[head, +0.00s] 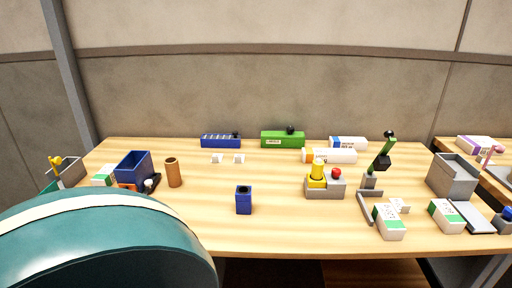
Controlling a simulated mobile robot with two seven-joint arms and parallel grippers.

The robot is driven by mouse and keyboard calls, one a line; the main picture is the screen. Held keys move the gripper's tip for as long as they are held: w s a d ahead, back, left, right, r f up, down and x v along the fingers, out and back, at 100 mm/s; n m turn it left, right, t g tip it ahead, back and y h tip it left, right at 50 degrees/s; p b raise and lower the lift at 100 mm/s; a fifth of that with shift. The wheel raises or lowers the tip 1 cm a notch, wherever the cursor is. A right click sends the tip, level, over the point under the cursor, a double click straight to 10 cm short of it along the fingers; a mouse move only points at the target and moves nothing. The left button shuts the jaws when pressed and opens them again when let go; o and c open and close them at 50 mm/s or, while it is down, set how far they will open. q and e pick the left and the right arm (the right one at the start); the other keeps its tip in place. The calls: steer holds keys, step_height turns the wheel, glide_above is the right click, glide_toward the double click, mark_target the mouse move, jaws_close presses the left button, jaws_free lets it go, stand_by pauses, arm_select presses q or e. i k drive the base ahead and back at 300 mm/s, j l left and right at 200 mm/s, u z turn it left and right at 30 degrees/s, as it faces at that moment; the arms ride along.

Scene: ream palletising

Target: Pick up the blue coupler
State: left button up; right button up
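A small dark blue upright block with a round opening in its top (244,201) stands near the front edge of the table, a little left of the middle of the head view. It looks like the blue coupler. Nothing touches it. Neither my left gripper nor my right gripper shows in the head view.
The wooden table (285,220) is clear around the block. A brown cylinder (173,173) and a blue open bin (134,170) stand to its left. A grey base with a yellow knob (318,174) stands to its right. A grey box (453,178) is at far right.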

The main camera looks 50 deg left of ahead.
mark_target(243, 196)
steer(key=u, duration=0.4)
steer(key=k+u, duration=0.1)
steer(key=u, duration=0.7)
steer(key=k+j+u, duration=0.1)
steer(key=u, duration=0.3)
